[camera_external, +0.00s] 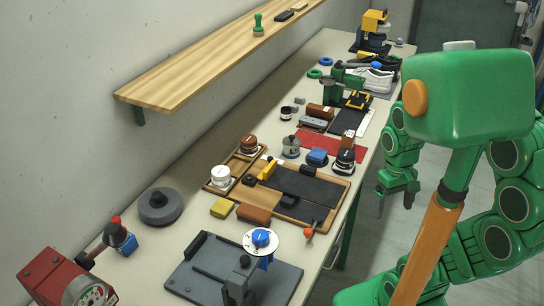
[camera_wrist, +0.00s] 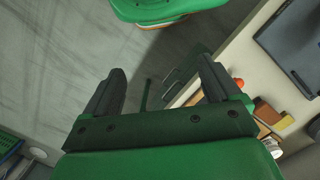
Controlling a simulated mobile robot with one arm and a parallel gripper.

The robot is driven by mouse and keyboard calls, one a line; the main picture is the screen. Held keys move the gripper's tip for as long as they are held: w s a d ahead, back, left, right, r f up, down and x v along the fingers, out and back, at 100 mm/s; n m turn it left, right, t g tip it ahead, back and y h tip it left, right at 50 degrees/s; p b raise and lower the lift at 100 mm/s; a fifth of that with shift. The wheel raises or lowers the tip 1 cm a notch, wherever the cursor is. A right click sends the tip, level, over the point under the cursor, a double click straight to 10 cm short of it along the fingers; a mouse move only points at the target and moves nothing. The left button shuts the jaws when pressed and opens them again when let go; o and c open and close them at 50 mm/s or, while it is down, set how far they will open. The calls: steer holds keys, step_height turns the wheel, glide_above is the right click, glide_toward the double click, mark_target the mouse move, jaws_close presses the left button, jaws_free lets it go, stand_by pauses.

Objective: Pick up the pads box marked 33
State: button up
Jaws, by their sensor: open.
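My gripper (camera_external: 395,202) is open and empty. It points down beside the right edge of the workbench, off the table top. In the wrist view my gripper (camera_wrist: 160,70) shows two dark fingers spread apart with grey floor between them. No box with a readable 33 shows in either view; the markings are too small to read. Small block-like items on the bench include a brown block (camera_external: 253,214), a yellow block (camera_external: 222,208) and a brown box (camera_external: 320,111). I cannot tell which, if any, is the pads box.
A wooden shelf (camera_external: 200,65) overhangs the wall side. The floor right of the bench is clear.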

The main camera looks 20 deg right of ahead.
steer(key=w+a+r+n+t+y, duration=0.1)
steer(key=w+a+r+n+y, duration=0.15)
steer(key=w, duration=0.35)
steer(key=w+a+r+n+y, duration=0.1)
steer(key=w+a+r+n, duration=0.1)
steer(key=w+r, duration=0.35)
steer(key=w+a+r+n+t+y, duration=0.1)
steer(key=w+a+n+y, duration=0.1)
steer(key=w, duration=0.5)
steer(key=n+t+y, duration=0.3)
steer(key=t+y, duration=0.1)
steer(key=t, duration=0.5)
glide_above(354, 136)
steer(key=s+d, duration=0.2)
steer(key=d, duration=0.1)
step_height(354, 136, down, 4)
steer(key=f, duration=1.9)
steer(key=shift+w+a+f, duration=0.15)
steer(key=shift+a+f, duration=0.05)
steer(key=shift+w+a+f, duration=0.2)
steer(key=shift+f, duration=0.15)
steer(key=shift+x, duration=3.6)
